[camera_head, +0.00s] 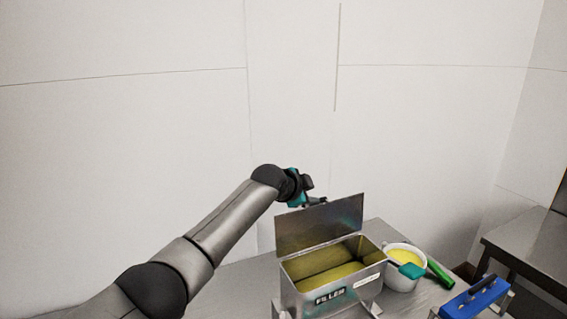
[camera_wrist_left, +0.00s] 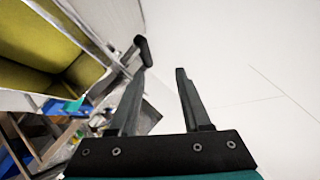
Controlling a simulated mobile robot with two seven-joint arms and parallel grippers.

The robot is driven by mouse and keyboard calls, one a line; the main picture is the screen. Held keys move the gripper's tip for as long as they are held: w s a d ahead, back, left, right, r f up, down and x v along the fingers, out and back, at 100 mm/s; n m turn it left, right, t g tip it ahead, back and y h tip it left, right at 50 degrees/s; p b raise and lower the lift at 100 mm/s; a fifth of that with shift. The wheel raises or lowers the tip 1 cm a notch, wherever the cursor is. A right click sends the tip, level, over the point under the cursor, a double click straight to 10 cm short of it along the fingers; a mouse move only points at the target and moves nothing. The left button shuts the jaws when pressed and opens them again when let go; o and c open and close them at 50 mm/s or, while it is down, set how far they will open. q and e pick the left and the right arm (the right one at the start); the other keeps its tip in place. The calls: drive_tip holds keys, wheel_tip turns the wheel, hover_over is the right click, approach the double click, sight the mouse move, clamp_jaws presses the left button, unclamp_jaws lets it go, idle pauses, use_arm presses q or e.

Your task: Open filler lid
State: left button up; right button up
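The filler (camera_head: 330,288) is a metal box labelled FILLER on the table. Its lid (camera_head: 320,225) stands raised, nearly upright, along the back-left side, and yellow shows inside the box. My left gripper (camera_head: 316,201) is behind the top edge of the lid, partly hidden by it. In the left wrist view the gripper (camera_wrist_left: 161,74) has its two fingers apart with nothing between them. A dark handle (camera_wrist_left: 143,50) on the lid side shows just beyond the left finger; I cannot tell if they touch. My right gripper is not in view.
A white pot (camera_head: 400,279) with yellow contents stands right of the filler, with a teal-ended tool (camera_head: 411,270) in front of it. A wall stands behind; another metal table (camera_head: 530,245) is at right.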

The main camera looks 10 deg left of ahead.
use_arm(q)
drive_tip(key=s+a+r, duration=0.1)
drive_tip(key=r, duration=0.1)
drive_tip(key=s+a+r, duration=0.1)
drive_tip(key=s+r, duration=0.1)
drive_tip(key=shift+s+a, duration=0.2)
drive_tip(key=shift+a, duration=0.2)
drive_tip(key=s+a+r, duration=0.3)
drive_tip(key=r, duration=0.1)
drive_tip(key=shift+r, duration=0.15)
idle(0.6)
drive_tip(key=shift+s+a, duration=0.1)
drive_tip(key=b+v, duration=0.3)
drive_tip(key=v, duration=1.2)
drive_tip(key=shift+a, duration=0.15)
